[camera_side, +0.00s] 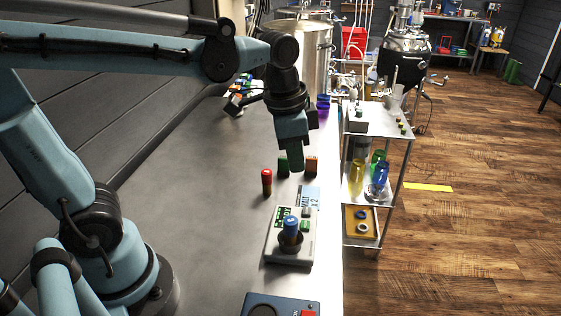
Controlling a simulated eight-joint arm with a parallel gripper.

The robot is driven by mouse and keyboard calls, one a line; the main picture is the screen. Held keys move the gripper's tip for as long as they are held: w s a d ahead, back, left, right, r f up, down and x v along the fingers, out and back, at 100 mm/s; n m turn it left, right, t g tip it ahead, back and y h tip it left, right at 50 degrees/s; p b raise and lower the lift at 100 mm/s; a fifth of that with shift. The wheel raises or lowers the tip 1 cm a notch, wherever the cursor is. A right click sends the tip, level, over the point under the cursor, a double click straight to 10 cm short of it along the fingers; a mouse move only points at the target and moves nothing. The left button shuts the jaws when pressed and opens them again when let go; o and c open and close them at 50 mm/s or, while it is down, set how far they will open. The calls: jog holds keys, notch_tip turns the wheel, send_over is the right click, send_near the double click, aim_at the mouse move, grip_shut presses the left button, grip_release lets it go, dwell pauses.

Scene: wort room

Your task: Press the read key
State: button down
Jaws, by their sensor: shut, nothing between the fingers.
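My gripper (296,166) is shut and empty, pointing down above the bench behind the reader, apart from the keys. Its fingertips are hard to make out.
A dark box with a red button (282,306) is at the front. A shelf cart (382,122) stands right of the bench. The bench's left side is clear.

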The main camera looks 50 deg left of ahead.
aim_at(305, 224)
jog(key=shift+w+d+r+m+g, duration=0.2)
jog(key=shift+w+d+m+g, duration=0.75)
jog(key=shift+m, duration=0.35)
jog(key=shift+f, duration=0.1)
notch_tip(305, 224, down, 14)
jog(key=shift+r, duration=0.1)
dwell(0.3)
jog(key=shift+f, duration=0.95)
jog(key=shift+r, duration=0.1)
notch_tip(305, 224, up, 9)
dwell(0.8)
